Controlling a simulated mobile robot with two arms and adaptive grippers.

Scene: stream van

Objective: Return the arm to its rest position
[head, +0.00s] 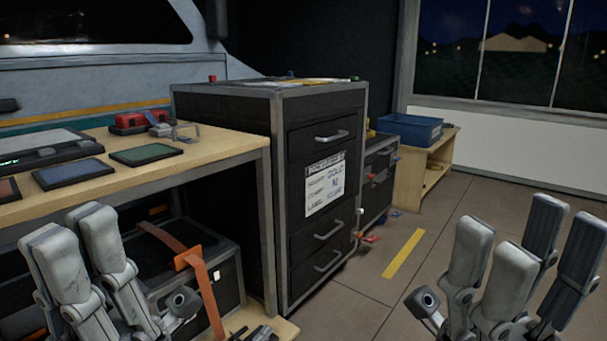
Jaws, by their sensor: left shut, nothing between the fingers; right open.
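My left gripper (92,250) is at the lower left of the head view, in front of the wooden bench. It is shut and holds nothing. My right gripper (515,262) is at the lower right, above the floor, with its fingers spread open and empty. Both grippers point upward in the picture and touch nothing that I can see. The lower parts of both arms are cut off by the bottom edge of the view.
A wooden bench (225,148) with coloured pads and a red device (138,122) is at left. A black drawer cabinet (322,137) stands mid-view. A blue bin (408,129) sits on a low shelf behind. Floor with a yellow stripe (403,254) is clear at right.

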